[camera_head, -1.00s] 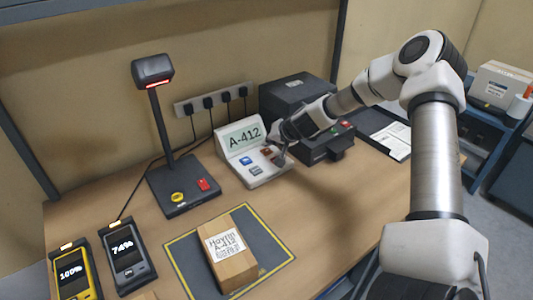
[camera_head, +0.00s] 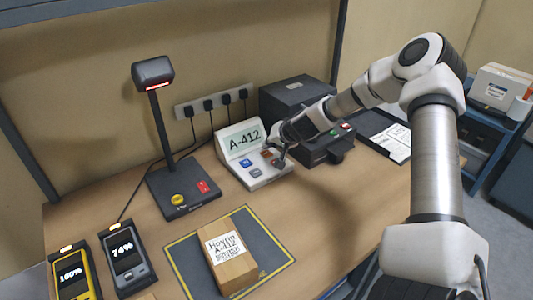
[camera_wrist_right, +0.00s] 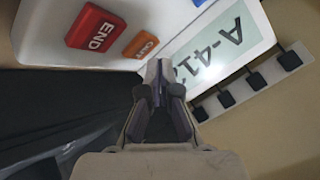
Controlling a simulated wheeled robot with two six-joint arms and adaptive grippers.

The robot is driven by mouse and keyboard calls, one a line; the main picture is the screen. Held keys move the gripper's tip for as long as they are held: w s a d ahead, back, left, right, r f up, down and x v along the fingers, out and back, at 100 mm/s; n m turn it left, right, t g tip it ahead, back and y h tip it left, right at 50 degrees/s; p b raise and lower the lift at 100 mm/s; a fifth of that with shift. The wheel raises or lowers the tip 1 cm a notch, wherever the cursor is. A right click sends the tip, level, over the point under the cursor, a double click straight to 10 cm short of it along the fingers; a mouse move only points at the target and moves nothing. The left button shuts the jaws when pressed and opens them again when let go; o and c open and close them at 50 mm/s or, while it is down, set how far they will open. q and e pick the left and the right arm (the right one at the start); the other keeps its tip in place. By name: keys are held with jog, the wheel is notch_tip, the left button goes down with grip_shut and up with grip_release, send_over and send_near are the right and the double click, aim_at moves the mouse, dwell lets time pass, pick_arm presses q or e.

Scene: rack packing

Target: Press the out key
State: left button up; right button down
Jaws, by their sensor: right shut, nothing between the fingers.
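The white key console (camera_head: 262,182) shows "A-412" on its screen (camera_head: 242,137). Its keys include a blue one (camera_head: 246,162), a grey one (camera_head: 256,173) and an orange one (camera_head: 266,153). In the right wrist view, the orange key (camera_wrist_right: 141,45) carries small lettering that looks like OUT, beside the red END key (camera_wrist_right: 95,29). My right gripper (camera_head: 280,161) is shut and empty, low over the console's right side. In the wrist view its fingertips (camera_wrist_right: 156,66) are close to the orange key; contact cannot be told. My left gripper is out of view.
A dark printer-like box (camera_head: 297,95) stands behind and right of the console. A scanner stand (camera_head: 157,115) is at left. A labelled brown box (camera_head: 231,262) lies on the grey mat (camera_head: 188,255) in front. Two handhelds, yellow (camera_head: 72,276) and grey (camera_head: 125,258), are at front left.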

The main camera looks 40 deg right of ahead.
aim_at(268, 153)
jog(key=shift+f, duration=0.1)
jog(key=shift+f+b, duration=0.35)
jog(key=shift+b, duration=0.05)
jog(key=shift+f+b, duration=0.35)
dwell(0.5)
jog(key=shift+r, duration=0.15)
jog(key=shift+r+p, duration=0.7)
jog(key=shift+p, duration=0.2)
notch_tip(268, 153, up, 5)
jog(key=p, duration=0.5)
dwell(0.6)
